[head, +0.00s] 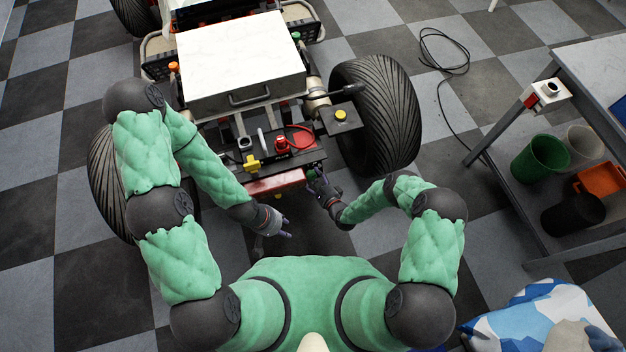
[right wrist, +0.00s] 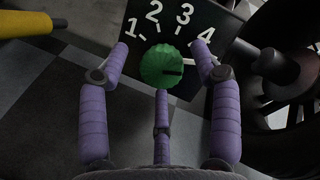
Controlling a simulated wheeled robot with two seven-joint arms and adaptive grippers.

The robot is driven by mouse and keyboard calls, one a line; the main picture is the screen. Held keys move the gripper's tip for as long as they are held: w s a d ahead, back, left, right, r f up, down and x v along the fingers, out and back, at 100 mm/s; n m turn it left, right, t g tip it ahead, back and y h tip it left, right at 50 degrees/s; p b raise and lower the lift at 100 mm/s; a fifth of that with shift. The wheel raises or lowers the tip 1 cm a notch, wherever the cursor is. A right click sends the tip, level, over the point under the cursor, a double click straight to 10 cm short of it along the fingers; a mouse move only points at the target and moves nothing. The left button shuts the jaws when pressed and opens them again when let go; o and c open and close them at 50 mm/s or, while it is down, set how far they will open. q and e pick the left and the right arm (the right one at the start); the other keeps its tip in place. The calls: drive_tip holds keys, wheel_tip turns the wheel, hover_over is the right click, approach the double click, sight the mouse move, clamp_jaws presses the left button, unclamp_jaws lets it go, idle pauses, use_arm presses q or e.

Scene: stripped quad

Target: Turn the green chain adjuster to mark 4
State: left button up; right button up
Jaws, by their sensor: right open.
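The green chain adjuster (right wrist: 162,66) is a ribbed round knob on a dark plate (right wrist: 222,18) with white marks 1, 2, 3 and 4 in an arc. A dark slot on its face runs from the middle toward the right, to the side below mark 4 (right wrist: 207,35). My right gripper (head: 318,181) is at the right front end of the vehicle. In the right wrist view, its purple fingers (right wrist: 162,66) are spread around the knob, with gaps on both sides; contact cannot be told. My left gripper (head: 275,236) hangs empty, fingers apart, left of the right one and clear of the vehicle.
The stripped quad has big tires (head: 375,115), a red bar (head: 275,184) at its near end, a yellow knob (head: 252,162) and a box with a yellow button (head: 341,115). A yellow rod (right wrist: 25,24) shows upper left. A workbench (head: 600,65) stands right.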

drive_tip(key=shift+w+a, duration=0.1)
drive_tip(key=shift+w, duration=0.05)
drive_tip(key=c, duration=1.1)
drive_tip(key=shift+w+n, duration=0.1)
drive_tip(key=shift+n, duration=0.2)
drive_tip(key=n, duration=0.2)
drive_tip(key=n+g, duration=0.1)
drive_tip(key=n, duration=0.1)
drive_tip(key=shift+a+r, duration=0.1)
drive_tip(key=shift+r, duration=0.1)
drive_tip(key=shift+n+g, duration=0.5)
drive_tip(key=shift+n, duration=0.9)
